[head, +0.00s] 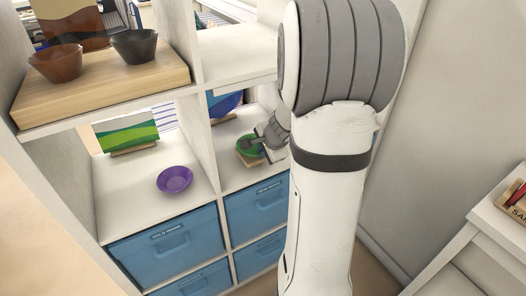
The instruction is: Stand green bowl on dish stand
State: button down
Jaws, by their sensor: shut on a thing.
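The green bowl (249,146) is in the right middle compartment of the white shelf unit. My gripper (258,141) is shut on it, at its right side. The bowl is at or just above a small light wooden piece (250,160), which looks like a dish stand. The gripper hides part of the bowl, and I cannot tell whether bowl and wood touch.
A purple bowl (174,179) sits in the left compartment, before a green picture on a wooden stand (134,151). Brown (56,64) and black (134,46) bowls rest on a wooden board (104,92) above. An upright shelf divider (196,140) stands left of the gripper. Blue drawers (172,246) are below.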

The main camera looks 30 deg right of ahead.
jog(key=shift+f, duration=0.1)
jog(key=c, duration=1.5)
grip_release()
jog(key=w+r+p+v, duration=0.1)
jog(key=p+v, duration=0.4)
jog(key=v, duration=0.5)
jog(key=shift+r, duration=0.15)
jog(key=shift+w+a, duration=0.15)
